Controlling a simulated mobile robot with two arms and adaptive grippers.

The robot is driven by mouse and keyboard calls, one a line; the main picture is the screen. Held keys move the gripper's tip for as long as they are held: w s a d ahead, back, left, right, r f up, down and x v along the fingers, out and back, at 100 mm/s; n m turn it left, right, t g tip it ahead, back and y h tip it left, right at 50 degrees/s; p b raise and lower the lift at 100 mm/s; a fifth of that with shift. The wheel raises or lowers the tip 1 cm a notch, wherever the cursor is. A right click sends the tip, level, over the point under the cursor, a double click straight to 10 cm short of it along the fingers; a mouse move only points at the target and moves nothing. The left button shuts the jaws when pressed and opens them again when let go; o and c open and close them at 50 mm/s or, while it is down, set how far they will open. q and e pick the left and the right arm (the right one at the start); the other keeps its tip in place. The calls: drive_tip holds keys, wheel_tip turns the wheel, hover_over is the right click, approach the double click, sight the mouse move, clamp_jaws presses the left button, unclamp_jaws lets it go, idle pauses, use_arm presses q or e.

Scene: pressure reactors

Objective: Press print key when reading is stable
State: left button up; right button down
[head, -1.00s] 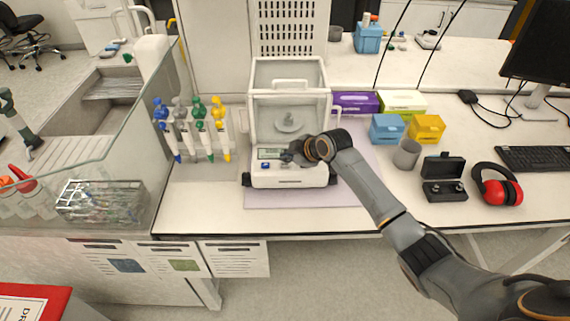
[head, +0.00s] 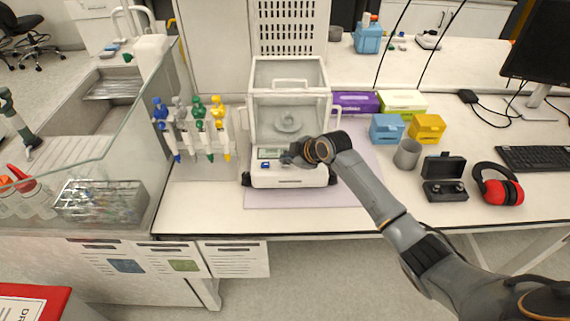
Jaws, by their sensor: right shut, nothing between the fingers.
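A white analytical balance (head: 285,178) with a clear glass draft shield (head: 262,90) stands on a pale mat (head: 340,195) on the bench. A round weighing pan with a small pale dish (head: 287,120) shows inside the shield. The balance's small display (head: 270,153) and a blue key (head: 265,165) are at the left of its front panel; the reading is too small to read. My right gripper (head: 290,158) is shut and empty, with its tips at the front panel just right of the display. It hides the keys there, and I cannot tell whether it touches one. My left gripper is out of view.
A rack of several coloured pipettes (head: 193,130) stands left of the balance. Purple (head: 355,102) and green boxes, blue and yellow boxes (head: 427,127), a grey cup (head: 407,153), a black case (head: 444,180) and red earmuffs (head: 505,190) stand to the right.

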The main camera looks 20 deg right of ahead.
sight(287, 166)
drive_tip(key=shift+f+b, duration=0.3)
drive_tip(key=shift+f, duration=0.15)
idle(0.4)
idle(0.3)
drive_tip(key=shift+r+p, duration=0.75)
drive_tip(key=shift+r, duration=0.1)
drive_tip(key=shift+r, duration=0.15)
wheel_tip(287, 166, up, 5)
drive_tip(key=p, duration=0.4)
idle(0.5)
